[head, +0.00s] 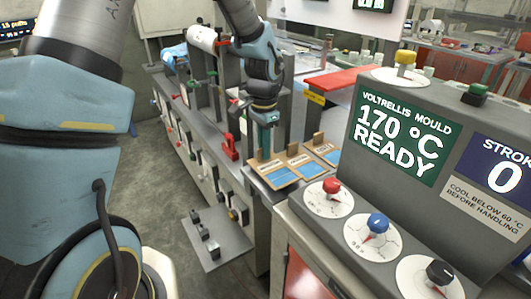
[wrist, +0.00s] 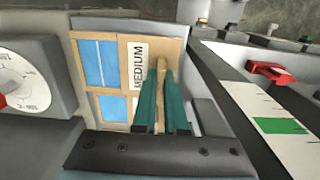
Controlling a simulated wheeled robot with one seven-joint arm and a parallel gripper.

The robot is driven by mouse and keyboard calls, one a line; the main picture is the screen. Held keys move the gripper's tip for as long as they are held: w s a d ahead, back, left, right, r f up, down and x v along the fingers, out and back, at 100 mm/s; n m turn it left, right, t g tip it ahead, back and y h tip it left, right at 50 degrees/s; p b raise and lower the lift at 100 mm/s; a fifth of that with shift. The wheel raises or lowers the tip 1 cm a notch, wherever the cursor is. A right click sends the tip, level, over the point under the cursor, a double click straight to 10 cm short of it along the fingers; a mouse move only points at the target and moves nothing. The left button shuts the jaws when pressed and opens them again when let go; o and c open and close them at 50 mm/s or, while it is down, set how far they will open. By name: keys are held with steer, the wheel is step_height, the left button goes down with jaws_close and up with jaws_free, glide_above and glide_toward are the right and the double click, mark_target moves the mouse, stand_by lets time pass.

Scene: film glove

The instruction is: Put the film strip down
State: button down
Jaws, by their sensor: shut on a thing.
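My gripper (wrist: 162,75) has two teal fingers shut on an upright tan tab in the wrist view. The tab appears to belong to the film strip (wrist: 98,62), a tan card with blue panels and a label reading MEDIUM. In the head view my gripper (head: 264,148) points down over the leftmost of three similar tan cards with blue panels (head: 277,176). Its tips are close above or at that card. Whether the held card touches the surface under it I cannot tell.
Two more cards, a middle one (head: 309,168) and a right one (head: 330,152), lie beside it. A grey mould console (head: 400,180) reading 170 °C READY stands close to the right, with knobs. A bench with a red clamp (head: 231,148) is to the left.

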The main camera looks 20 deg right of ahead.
steer(key=shift+f, duration=1.1)
steer(key=shift+f, duration=0.1)
steer(key=c, duration=1)
jaws_free()
steer(key=shift+o, duration=0.2)
step_height(320, 180, up, 12)
steer(key=shift+r+b, duration=0.15)
steer(key=shift+b, duration=0.65)
steer(key=s+a+f+n, duration=0.2)
steer(key=a+n, duration=0.5)
steer(key=a, duration=0.8)
steer(key=s+a+f+n+t, duration=0.1)
steer(key=a+n, duration=0.6)
steer(key=a, duration=0.8)
steer(key=shift+s+f+n+t, duration=0.3)
steer(key=shift+s+f+n, duration=0.1)
steer(key=shift+s+f, duration=0.15)
